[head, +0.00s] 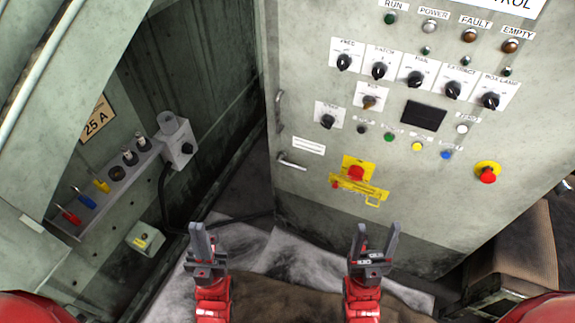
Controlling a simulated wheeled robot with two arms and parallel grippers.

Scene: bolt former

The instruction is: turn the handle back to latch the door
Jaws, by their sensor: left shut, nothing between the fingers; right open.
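The grey-green door (400,190) carries the control panel and fills the middle and right of the head view. A small metal handle (292,161) sticks out near its left edge, lying roughly sideways and tilted slightly down to the right. A second, upright metal piece (279,110) sits higher on the same edge. I cannot tell whether the door is flush with its frame. My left gripper (205,240) is shut and empty, below and left of the handle. My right gripper (375,240) is open and empty, below and right of it. Neither touches the handle.
The door face holds several knobs, a dark display (424,115), a yellow lockout bracket (358,182) and a red stop button (487,173). To the left, a socket strip (115,180) and a grey switch box (175,143) project from the wall. The space before the door's lower part looks free.

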